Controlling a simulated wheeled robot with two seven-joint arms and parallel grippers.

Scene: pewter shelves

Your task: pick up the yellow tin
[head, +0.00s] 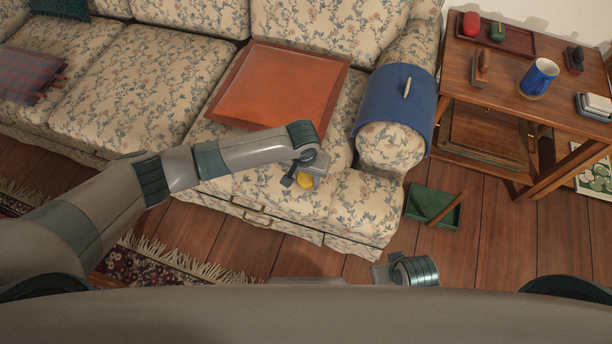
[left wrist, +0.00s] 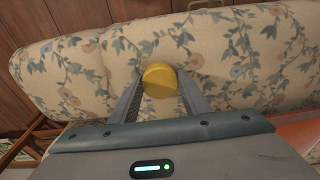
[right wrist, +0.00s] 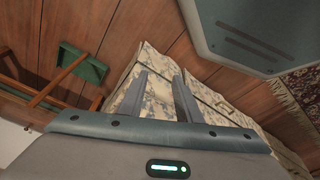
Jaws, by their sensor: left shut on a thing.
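The yellow tin (head: 304,179) is at the front part of the flowered sofa seat, partly hidden by my left gripper (head: 298,181) in the head view. In the left wrist view the round yellow tin (left wrist: 160,79) sits between the two fingers of the left gripper (left wrist: 160,85), which are shut on it. I cannot tell whether the tin touches the cushion. My right gripper (right wrist: 162,78) is apart from the tin, low in front of the sofa; its fingers stand apart with nothing between them in the right wrist view.
An orange-red tray (head: 278,85) lies on the sofa seat behind the left gripper. A blue cover (head: 396,100) drapes the sofa arm. A green tray (head: 433,207) lies on the wooden floor. A side table (head: 500,75) with a blue mug (head: 538,77) stands at right.

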